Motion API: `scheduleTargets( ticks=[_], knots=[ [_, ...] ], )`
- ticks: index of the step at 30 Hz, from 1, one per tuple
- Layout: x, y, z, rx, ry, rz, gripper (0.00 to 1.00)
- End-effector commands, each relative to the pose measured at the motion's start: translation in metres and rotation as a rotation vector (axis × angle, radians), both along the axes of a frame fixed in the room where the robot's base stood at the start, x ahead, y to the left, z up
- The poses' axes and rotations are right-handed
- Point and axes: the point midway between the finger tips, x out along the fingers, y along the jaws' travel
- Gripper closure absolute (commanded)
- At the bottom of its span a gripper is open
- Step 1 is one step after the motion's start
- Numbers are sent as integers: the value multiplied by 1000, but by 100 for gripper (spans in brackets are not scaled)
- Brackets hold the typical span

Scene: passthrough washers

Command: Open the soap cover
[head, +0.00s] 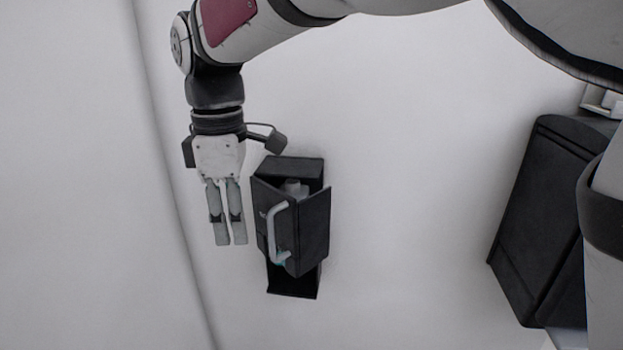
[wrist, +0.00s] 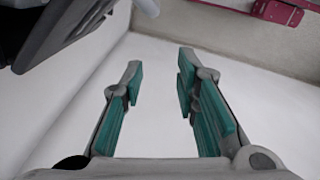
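The soap dispenser (head: 290,290) is a black box on the white wall in the head view. Its black soap cover (head: 312,232) stands tilted out at the top, with a gap above it. A pale grey handle (head: 274,232) is on the cover's front, and a whitish part (head: 295,187) shows inside. My gripper (head: 231,240) is just left of the cover, fingers pointing down, apart from the handle in the picture. The wrist view shows my gripper (wrist: 160,75) open with nothing between the fingers. A dark panel (wrist: 75,30) at that view's upper left is probably the cover.
A larger black box (head: 540,220) is on the right side of the head view. A wall corner or edge (head: 172,175) runs down left of my gripper. The white wall between the dispenser and the larger box is bare.

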Motion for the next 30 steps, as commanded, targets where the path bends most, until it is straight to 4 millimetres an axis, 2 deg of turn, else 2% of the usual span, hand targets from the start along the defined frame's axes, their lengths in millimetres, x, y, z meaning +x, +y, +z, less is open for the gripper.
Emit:
scheduleTargets(
  ticks=[6,14,15,18,19,26,27,30],
  knots=[
    [-1,0,-15,0,0,1,72],
    [0,0,-17,0,-1,0,72],
    [0,0,-17,0,-1,0,74],
    [0,0,-17,0,-1,0,97],
    [0,0,-16,0,-1,0,100],
    [0,0,-16,0,-1,0,99],
    [0,0,-16,0,-1,0,90],
    [0,0,-16,0,-1,0,72]
  ],
)
